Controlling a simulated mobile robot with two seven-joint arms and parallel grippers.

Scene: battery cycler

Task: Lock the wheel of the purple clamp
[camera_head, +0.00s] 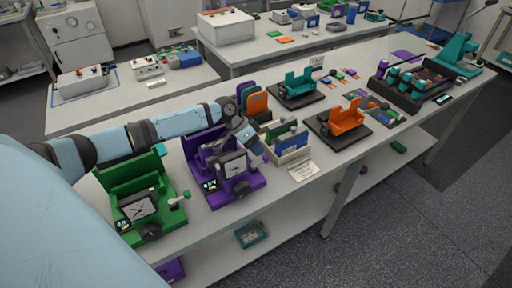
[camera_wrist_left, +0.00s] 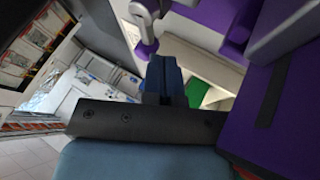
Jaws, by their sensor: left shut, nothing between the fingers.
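The purple clamp (camera_head: 250,185) stands on the front part of the bench, with a square dial face (camera_head: 233,166), a small lit display and a dark round knob (camera_head: 241,188) on its front. My left gripper (camera_head: 253,145) is over its right back side, shut and empty. In the left wrist view the blue fingertips (camera_wrist_left: 164,75) are together beside the purple body (camera_wrist_left: 275,120). My arm hides part of the clamp's back. My right gripper is not in view.
A green clamp (camera_head: 122,182) stands to the left, with its own dial. Upright coloured plates (camera_head: 257,103) and a pale bin (camera_head: 290,157) are close right of the purple clamp. Teal (camera_head: 299,88) and orange (camera_head: 345,122) holders stand farther right. The bench's front edge is near.

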